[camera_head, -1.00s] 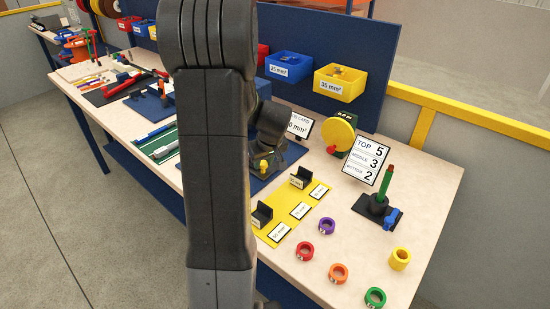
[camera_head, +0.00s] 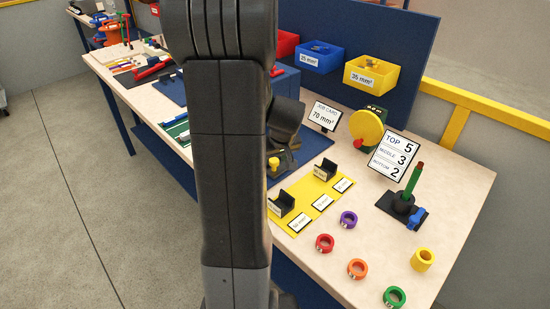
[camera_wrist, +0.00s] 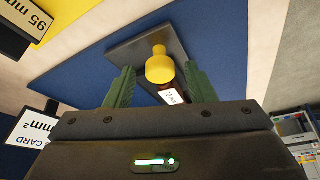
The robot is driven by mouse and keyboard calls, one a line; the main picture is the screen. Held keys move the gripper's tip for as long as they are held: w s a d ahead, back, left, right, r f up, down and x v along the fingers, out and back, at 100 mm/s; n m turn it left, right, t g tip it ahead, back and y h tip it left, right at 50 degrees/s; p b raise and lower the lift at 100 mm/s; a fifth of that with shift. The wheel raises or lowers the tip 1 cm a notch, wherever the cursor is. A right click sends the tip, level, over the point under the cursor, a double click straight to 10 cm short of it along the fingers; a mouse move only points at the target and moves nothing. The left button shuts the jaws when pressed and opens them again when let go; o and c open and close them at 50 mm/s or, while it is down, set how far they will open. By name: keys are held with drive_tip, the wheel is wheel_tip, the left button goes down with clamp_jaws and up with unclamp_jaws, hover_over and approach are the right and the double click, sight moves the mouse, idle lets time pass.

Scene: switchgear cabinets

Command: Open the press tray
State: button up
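A yellow knob (camera_wrist: 160,66) stands over a dark grey plate (camera_wrist: 183,45) on a blue mat (camera_wrist: 70,78) in the wrist view. It appears to be the press tray's knob. A small dark part with a white label (camera_wrist: 172,97) lies just below it in the picture. My gripper (camera_wrist: 161,86) is open, with one green finger on each side of the knob and visible gaps to both. In the head view the yellow knob (camera_head: 273,164) shows just right of my arm.
A yellow mat (camera_head: 318,204) with black holders and labels lies in front. Colored rings, including a purple one (camera_head: 348,219), lie at the right.

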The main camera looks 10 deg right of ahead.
drive_tip(key=v, duration=1.3)
drive_tip(key=shift+r+b, duration=0.35)
drive_tip(key=shift+r, duration=0.1)
drive_tip(key=x, duration=1.4)
drive_tip(key=shift+s+d+p, duration=0.1)
drive_tip(key=shift+s+p, duration=0.05)
drive_tip(key=shift+p, duration=0.2)
